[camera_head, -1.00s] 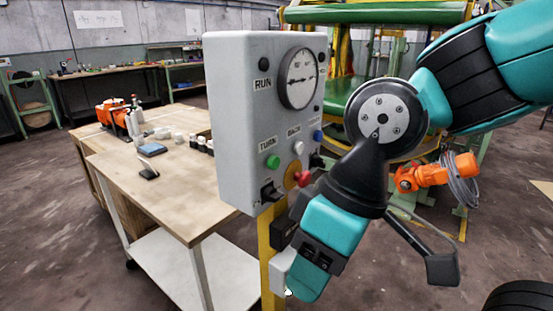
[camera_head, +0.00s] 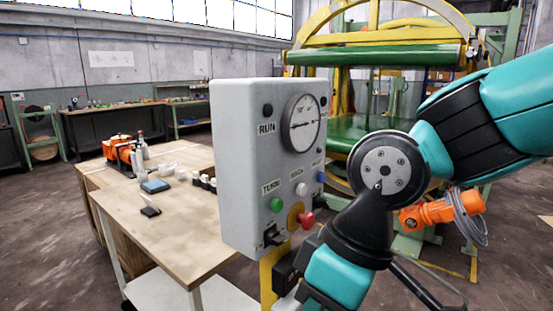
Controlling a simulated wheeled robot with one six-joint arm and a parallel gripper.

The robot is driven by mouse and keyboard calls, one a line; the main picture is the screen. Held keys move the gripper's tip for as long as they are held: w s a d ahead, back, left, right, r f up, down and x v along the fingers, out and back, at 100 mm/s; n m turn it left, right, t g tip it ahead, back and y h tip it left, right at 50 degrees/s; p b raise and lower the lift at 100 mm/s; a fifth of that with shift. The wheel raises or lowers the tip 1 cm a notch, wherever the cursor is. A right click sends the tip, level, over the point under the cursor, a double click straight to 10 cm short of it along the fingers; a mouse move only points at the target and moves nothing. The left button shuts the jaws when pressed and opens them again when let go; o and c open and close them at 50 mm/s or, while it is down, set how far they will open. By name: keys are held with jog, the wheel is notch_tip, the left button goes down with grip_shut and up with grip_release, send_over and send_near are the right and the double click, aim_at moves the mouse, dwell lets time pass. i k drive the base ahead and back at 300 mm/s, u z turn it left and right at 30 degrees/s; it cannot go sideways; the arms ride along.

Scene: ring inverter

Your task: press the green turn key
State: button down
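The green turn key (camera_head: 276,205) is a round button under the label TURN, low on the front of a grey control box (camera_head: 238,160). Nothing covers it. My gripper (camera_head: 287,286) is at the bottom edge of the picture, below and slightly right of the key and apart from it in the picture. Its end is partly cut off, and I cannot see whether the fingers are open or shut.
A white button (camera_head: 301,189), a blue button (camera_head: 320,177), a red knob (camera_head: 307,220) and a black switch (camera_head: 273,236) are near the key. A dial (camera_head: 301,123) is above. A wooden table (camera_head: 180,235) stands left. Green and yellow machinery (camera_head: 400,57) stands behind.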

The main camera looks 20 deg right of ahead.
aim_at(275, 206)
jog(key=z, duration=0.35)
jog(key=k, duration=0.9)
jog(key=z, duration=0.6)
jog(key=k, duration=0.45)
jog(key=u, duration=0.4)
jog(key=i, duration=0.85)
jog(key=u, duration=0.35)
